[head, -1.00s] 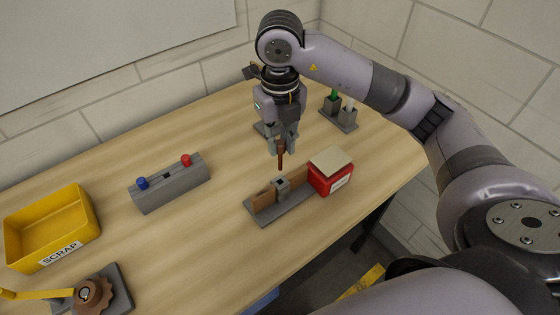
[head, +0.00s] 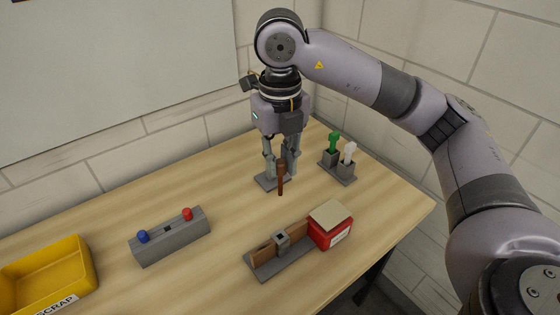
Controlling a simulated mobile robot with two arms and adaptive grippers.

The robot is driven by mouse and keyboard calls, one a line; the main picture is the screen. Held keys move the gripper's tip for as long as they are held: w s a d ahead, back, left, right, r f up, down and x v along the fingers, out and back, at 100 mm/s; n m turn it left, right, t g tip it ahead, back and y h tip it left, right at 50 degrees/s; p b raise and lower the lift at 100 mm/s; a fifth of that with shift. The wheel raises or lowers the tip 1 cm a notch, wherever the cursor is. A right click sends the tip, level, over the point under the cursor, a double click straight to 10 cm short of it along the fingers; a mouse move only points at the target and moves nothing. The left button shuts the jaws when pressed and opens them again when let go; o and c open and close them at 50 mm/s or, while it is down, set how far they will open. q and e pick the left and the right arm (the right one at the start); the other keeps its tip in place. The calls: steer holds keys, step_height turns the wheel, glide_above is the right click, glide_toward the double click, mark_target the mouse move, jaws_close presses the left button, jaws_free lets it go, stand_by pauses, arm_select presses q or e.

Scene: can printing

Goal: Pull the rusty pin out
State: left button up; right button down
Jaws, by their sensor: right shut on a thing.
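My right gripper (head: 281,160) points down over the back middle of the table and is shut on the rusty pin (head: 281,180). The pin is a dark reddish-brown rod, hanging about upright below the fingers. It is clear of the grey fixture (head: 268,268), whose small square block has a dark hole on top (head: 281,238). My left gripper is not in view.
A red box with a beige top (head: 330,230) sits at the fixture's right end. A grey holder with green and white pegs (head: 338,170) stands at back right. A grey block with blue and red knobs (head: 170,240) and a yellow SCRAP bin (head: 75,265) are left.

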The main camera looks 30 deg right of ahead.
steer(key=shift+r+p, duration=2.25)
steer(key=shift+r, duration=0.6)
